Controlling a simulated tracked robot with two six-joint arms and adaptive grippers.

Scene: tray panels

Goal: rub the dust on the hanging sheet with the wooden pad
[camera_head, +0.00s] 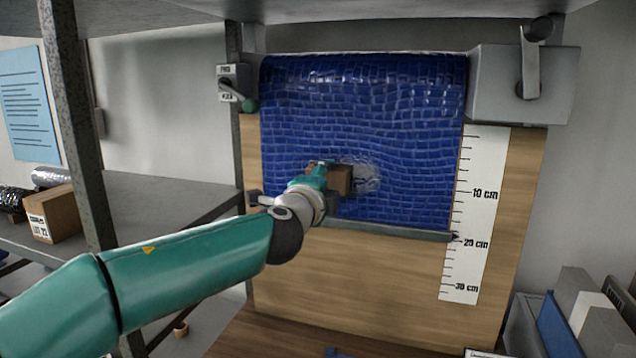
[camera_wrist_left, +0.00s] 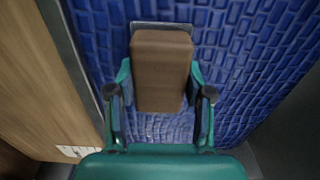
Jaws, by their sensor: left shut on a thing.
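The hanging sheet (camera_head: 380,100) is dark blue with a brick-like pattern and hangs in front of a wooden board. A pale dust patch (camera_head: 365,176) shows near its lower middle. My left gripper (camera_head: 322,172) is shut on the wooden pad (camera_head: 341,180), a brown block held at the sheet just left of the visible dust. The pad and arm hide part of that area. In the left wrist view the pad (camera_wrist_left: 161,70) sits between the fingers (camera_wrist_left: 160,105) with the blue sheet behind it. I cannot tell whether the pad touches the sheet. My right gripper is not in view.
A grey bar (camera_head: 385,231) runs along the sheet's lower edge. A ruler strip (camera_head: 477,215) is on the board at right, below a grey box with a crank (camera_head: 528,75). A switch box (camera_head: 232,82) is at upper left. A carton (camera_head: 52,213) stands on the left shelf.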

